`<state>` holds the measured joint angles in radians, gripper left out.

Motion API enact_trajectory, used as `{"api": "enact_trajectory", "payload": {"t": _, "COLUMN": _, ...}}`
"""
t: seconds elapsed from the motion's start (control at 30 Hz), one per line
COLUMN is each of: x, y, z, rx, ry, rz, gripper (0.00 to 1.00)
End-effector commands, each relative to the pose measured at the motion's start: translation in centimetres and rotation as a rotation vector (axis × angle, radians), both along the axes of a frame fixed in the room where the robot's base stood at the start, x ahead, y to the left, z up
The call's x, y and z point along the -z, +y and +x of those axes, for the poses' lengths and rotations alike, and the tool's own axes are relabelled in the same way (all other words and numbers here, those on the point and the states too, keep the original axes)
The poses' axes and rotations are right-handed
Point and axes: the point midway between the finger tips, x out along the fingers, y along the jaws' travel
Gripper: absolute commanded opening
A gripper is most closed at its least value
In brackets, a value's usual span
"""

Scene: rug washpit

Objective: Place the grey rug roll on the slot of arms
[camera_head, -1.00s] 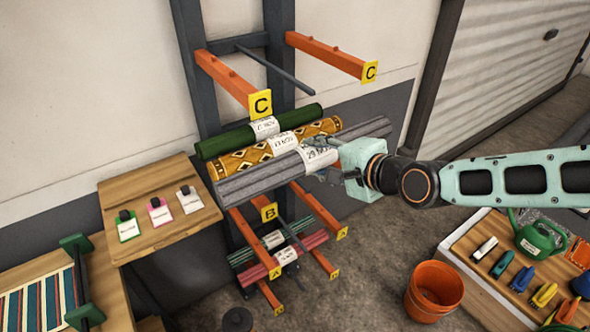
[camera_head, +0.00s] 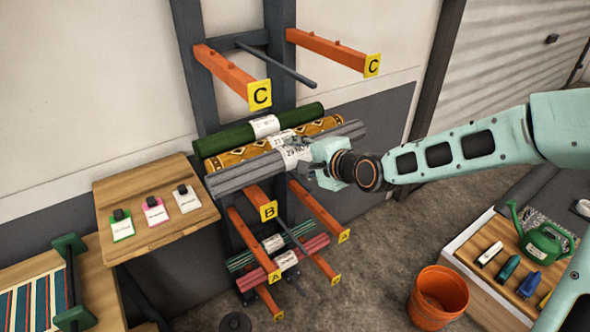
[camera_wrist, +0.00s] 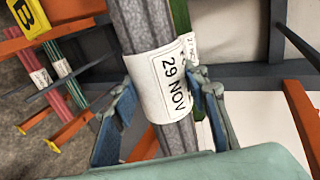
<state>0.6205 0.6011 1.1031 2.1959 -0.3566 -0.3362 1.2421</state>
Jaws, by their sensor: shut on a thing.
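My gripper (camera_head: 304,156) is shut on the grey rug roll (camera_head: 236,179), around its white label. In the wrist view the roll (camera_wrist: 144,24) runs between the two fingers (camera_wrist: 162,90), and the label (camera_wrist: 165,82) reads "29 NOV". The roll is roughly level, just in front of a yellow patterned roll (camera_head: 230,159) at the middle arms of the rack, marked B (camera_head: 269,211). Whether its underside touches those arms is hidden. The upper orange arms, marked C (camera_head: 260,94), are empty.
A green roll (camera_head: 230,139) lies behind the patterned one. Lower arms marked A (camera_head: 275,277) hold thin red and green rolls (camera_head: 305,250). A wooden board with tags (camera_head: 150,205) stands left. An orange bucket (camera_head: 438,293) and a tool bench (camera_head: 515,262) are right.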

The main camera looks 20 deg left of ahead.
Motion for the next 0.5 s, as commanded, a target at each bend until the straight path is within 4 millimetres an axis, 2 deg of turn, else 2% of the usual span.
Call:
{"api": "enact_trajectory", "payload": {"t": 0.27, "x": 1.1, "y": 0.8, "z": 0.8, "rx": 0.0, "ry": -0.003, "rz": 0.002, "gripper": 0.0}}
{"api": "enact_trajectory", "payload": {"t": 0.5, "x": 3.8, "y": 0.9, "z": 0.8, "rx": -0.001, "ry": -0.002, "rz": 0.002, "gripper": 0.0}}
